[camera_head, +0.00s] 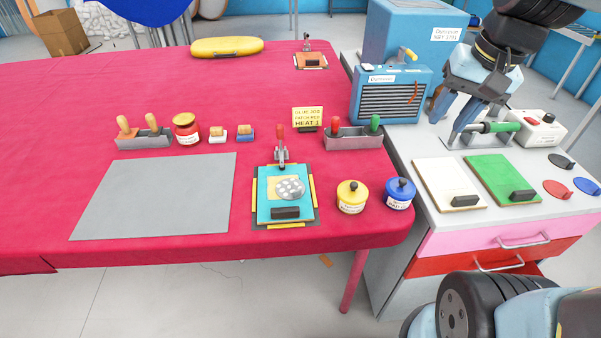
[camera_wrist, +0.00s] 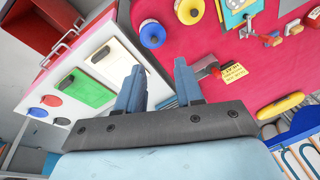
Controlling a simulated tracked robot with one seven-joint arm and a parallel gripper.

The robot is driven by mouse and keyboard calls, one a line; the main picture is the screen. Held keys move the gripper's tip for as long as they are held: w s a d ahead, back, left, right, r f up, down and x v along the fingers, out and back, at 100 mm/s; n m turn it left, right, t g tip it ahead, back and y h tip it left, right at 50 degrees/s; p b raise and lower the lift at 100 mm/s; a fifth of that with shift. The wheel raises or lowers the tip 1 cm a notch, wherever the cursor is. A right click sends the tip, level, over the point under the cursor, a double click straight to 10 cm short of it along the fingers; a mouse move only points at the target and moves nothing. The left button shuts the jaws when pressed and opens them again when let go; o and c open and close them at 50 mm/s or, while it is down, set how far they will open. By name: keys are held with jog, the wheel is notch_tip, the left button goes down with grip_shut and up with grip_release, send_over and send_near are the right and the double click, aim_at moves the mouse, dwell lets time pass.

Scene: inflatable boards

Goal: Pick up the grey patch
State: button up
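Three round flat patches lie at the right end of the white counter top. The dark grey patch (camera_head: 562,160) is farthest back, with a red patch (camera_head: 557,188) and a blue patch (camera_head: 586,186) in front. In the wrist view the dark grey patch (camera_wrist: 62,121) lies far left of my fingers. My gripper (camera_head: 453,118) is above the counter's back left part, to the left of the patches and apart from them. In the wrist view my gripper (camera_wrist: 160,65) has its fingers apart with nothing held between them.
A green-handled tool (camera_head: 495,127) is close to my fingers in the head view; contact cannot be told. White (camera_head: 445,180) and green (camera_head: 498,175) boards with dark blocks lie on the counter. A blue heater (camera_head: 390,95) stands behind. A red table (camera_head: 60,195) holds jars and a grey sheet (camera_head: 155,195).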

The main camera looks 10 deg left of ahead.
jog(key=w+a+f+m+g+y, duration=0.4)
jog(key=w+a+f+g, duration=0.3)
jog(key=w+a+f, duration=0.3)
jog(key=m+g+y, duration=0.4)
send_near(299, 187)
jog(key=d+r, duration=0.3)
jog(key=r, duration=0.1)
jog(key=shift+d, duration=0.2)
jog(key=shift+s+a+f, duration=0.25)
jog(key=shift+a+f, duration=0.1)
jog(key=shift+a, duration=0.05)
jog(key=x, duration=0.7)
jog(key=shift+s+a, duration=0.25)
jog(key=shift+r+x, duration=0.1)
jog(key=shift+x, duration=1.25)
jog(key=shift+r+x, duration=0.15)
jog(key=shift+x, duration=1.15)
jog(key=shift+s, duration=0.15)
jog(key=shift+c, duration=0.5)
grip_shut()
